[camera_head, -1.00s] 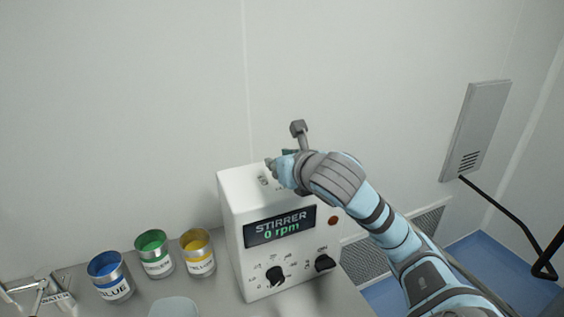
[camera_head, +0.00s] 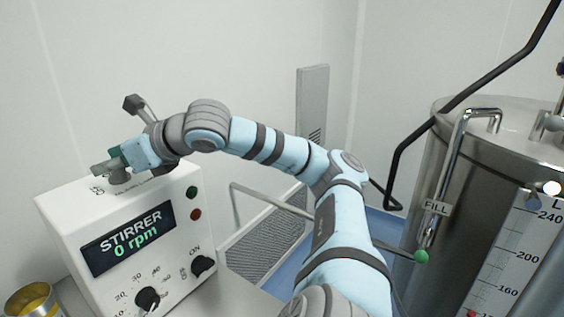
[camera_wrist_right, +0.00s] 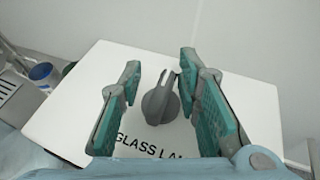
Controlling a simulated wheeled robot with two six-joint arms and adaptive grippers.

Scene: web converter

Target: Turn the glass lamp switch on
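The glass lamp switch (camera_wrist_right: 160,102) is a grey rotary knob on the white top of the stirrer box (camera_head: 75,215). It shows in the right wrist view above black lettering that begins "GLASS LA". My right gripper (camera_wrist_right: 158,95) is open, with its teal-padded fingers on either side of the knob. A gap shows between the knob and each finger pad. In the head view the right gripper (camera_head: 115,165) is above the box top, and the knob (camera_head: 120,177) is partly hidden below the fingers. My left gripper is out of view.
The box front has a display reading 0 rpm, a speed knob (camera_head: 147,299), an ON knob (camera_head: 202,266), and green and red buttons. A yellow can (camera_head: 35,302) stands at lower left. A large steel tank (camera_head: 470,160) with a fill pipe stands at right.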

